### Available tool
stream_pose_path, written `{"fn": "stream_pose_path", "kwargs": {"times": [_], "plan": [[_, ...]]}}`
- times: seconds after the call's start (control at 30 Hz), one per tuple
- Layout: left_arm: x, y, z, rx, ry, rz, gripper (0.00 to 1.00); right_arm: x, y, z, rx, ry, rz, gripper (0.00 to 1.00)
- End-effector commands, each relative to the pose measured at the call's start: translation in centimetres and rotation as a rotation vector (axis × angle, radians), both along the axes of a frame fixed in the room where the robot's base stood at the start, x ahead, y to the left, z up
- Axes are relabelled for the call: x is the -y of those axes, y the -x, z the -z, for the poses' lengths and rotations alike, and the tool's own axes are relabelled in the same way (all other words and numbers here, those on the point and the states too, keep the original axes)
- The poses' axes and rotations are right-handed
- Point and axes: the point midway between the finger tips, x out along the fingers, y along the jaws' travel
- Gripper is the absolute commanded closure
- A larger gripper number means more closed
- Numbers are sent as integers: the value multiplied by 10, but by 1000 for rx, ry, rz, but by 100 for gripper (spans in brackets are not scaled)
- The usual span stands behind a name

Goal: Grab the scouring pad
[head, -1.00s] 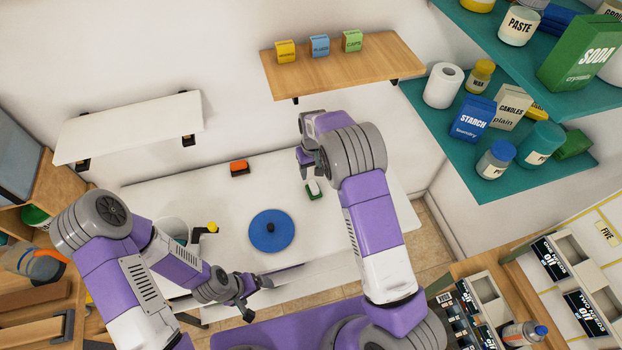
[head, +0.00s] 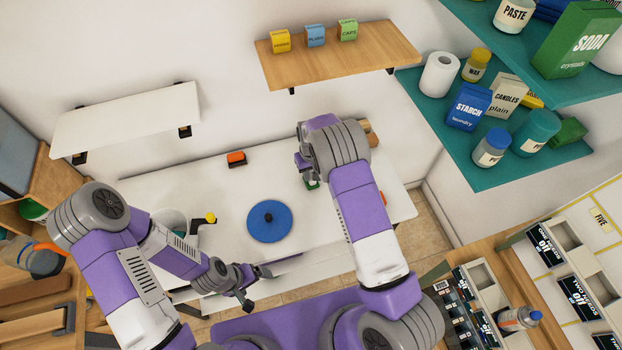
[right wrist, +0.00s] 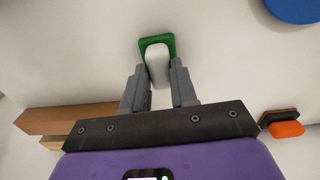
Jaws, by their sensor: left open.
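The scouring pad appears to be the green pad with a white grip on top (right wrist: 158,52). It lies on the white worktop, and only a bit of green (head: 313,185) shows in the head view below my right gripper (head: 306,172). In the right wrist view my right gripper (right wrist: 158,78) is open, its two fingers on either side of the white grip, with narrow gaps visible. My left gripper (head: 256,288) is open and empty, in front of the worktop's near edge, far from the pad.
A blue disc with a dark knob (head: 269,221) lies left of the pad. An orange-and-black block (head: 236,159) sits at the back. Wooden blocks (right wrist: 75,120) are near the right gripper. A white bucket (head: 171,224) stands at the left. Shelves (head: 335,58) hang behind and right.

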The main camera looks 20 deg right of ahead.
Motion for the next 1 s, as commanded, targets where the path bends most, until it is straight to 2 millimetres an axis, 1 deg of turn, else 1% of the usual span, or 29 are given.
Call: {"fn": "stream_pose_path", "kwargs": {"times": [0.03,0.1,0.13,0.37,0.57,0.67,0.77,0.9,1.0], "plan": [[0,0,0,0,0,0,7,0,0,0,0,0,0,87],[0,0,0,0,0,0,7,0,0,0,0,0,0,98],[0,0,0,0,0,0,7,0,0,0,0,0,0,100],[0,0,0,0,0,0,7,0,0,-1,1,0,0,100],[0,0,2,0,0,0,7,0,3,-6,1,-1,0,100],[0,0,2,0,0,0,7,0,3,-19,5,-1,0,100],[0,0,2,0,0,0,7,0,3,-38,6,-2,0,100],[0,0,3,0,0,0,7,0,3,-77,7,-2,0,100],[0,0,5,0,0,0,7,0,24,-71,-2,-1,0,100]]}}
